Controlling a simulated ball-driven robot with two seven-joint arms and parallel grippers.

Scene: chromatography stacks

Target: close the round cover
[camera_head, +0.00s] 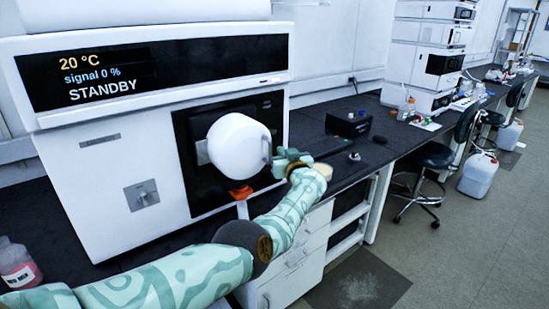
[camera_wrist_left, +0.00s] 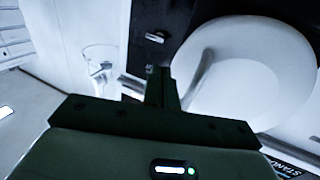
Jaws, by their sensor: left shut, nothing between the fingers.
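The round cover (camera_head: 238,146) is a white disc on the black panel (camera_head: 268,112) of the white instrument. It stands out from the panel, with a grey hinge-like piece at its left; how far it is swung is hard to tell. It fills the right of the left wrist view (camera_wrist_left: 262,72), with a curved grey bar on its near side. My left gripper (camera_head: 280,161) is shut and empty at the cover's right edge. In the wrist view its fingers (camera_wrist_left: 161,84) are together, beside the cover; contact cannot be told. My right gripper is out of view.
The instrument's display (camera_head: 105,75) reads 20 °C, signal 0 %, STANDBY. An orange piece (camera_head: 241,192) sits below the cover. A small black box (camera_head: 348,123) stands on the dark bench to the right. A bottle with red liquid (camera_head: 18,265) stands at lower left.

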